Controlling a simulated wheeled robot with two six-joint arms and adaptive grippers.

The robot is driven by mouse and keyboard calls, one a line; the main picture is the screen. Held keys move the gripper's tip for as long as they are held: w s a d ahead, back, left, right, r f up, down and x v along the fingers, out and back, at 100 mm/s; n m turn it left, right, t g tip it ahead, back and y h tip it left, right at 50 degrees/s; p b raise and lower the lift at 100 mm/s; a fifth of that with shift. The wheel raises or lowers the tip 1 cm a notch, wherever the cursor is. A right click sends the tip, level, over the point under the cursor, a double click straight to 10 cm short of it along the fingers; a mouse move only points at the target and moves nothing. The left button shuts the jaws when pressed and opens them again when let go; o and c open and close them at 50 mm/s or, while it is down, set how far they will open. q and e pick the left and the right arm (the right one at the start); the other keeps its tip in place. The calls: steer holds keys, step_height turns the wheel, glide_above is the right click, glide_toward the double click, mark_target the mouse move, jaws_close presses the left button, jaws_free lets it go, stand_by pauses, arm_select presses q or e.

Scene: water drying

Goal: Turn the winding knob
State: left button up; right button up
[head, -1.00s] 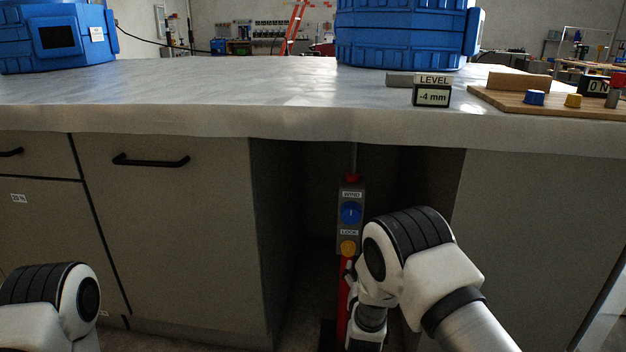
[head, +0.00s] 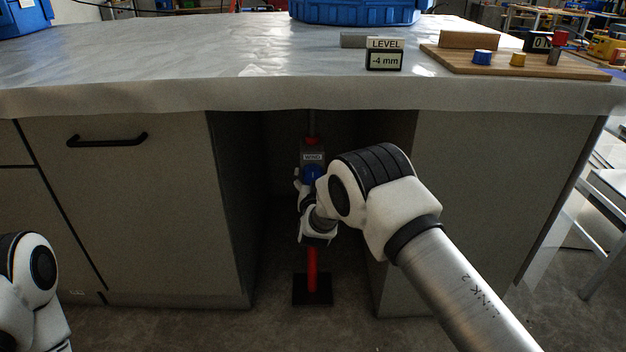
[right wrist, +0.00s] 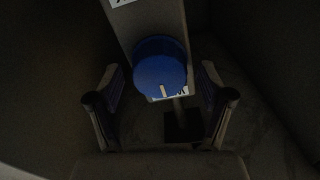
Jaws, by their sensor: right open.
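The blue winding knob (head: 310,174) sits below a WIND label (head: 313,157) on a grey box on a red upright post (head: 312,265), in the open bay under the bench. My right gripper (head: 300,182) is at the knob and partly covers it. In the right wrist view the round blue knob (right wrist: 160,68) lies between the two spread fingers of my right gripper (right wrist: 160,98), with a gap on each side. The LOCK part of the box is hidden behind my right arm. Only part of my left arm shows, at the lower left; its gripper is out of view.
Cabinet walls (head: 232,215) close in on both sides of the bay. The bench top (head: 200,75) overhangs it. A LEVEL display (head: 385,58) reading -4 mm and a wooden board (head: 500,66) with small knobs are on the bench. The post stands on a dark base plate (head: 313,289).

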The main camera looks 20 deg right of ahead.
steer(key=c, duration=1.2)
steer(key=shift+o, duration=0.2)
steer(key=m, duration=0.4)
steer(key=shift+d+m+p, duration=0.1)
steer(key=shift+m+p, duration=0.2)
steer(key=shift+p, duration=0.1)
steer(key=m, duration=0.4)
steer(key=shift+m, duration=0.3)
steer(key=m, duration=0.4)
steer(key=shift+f+m+p, duration=0.1)
steer(key=shift+m+p, duration=0.2)
steer(key=shift+p, duration=0.05)
steer(key=shift+f+m, duration=0.1)
steer(key=shift+m, duration=1.9)
steer(key=shift+d, duration=0.1)
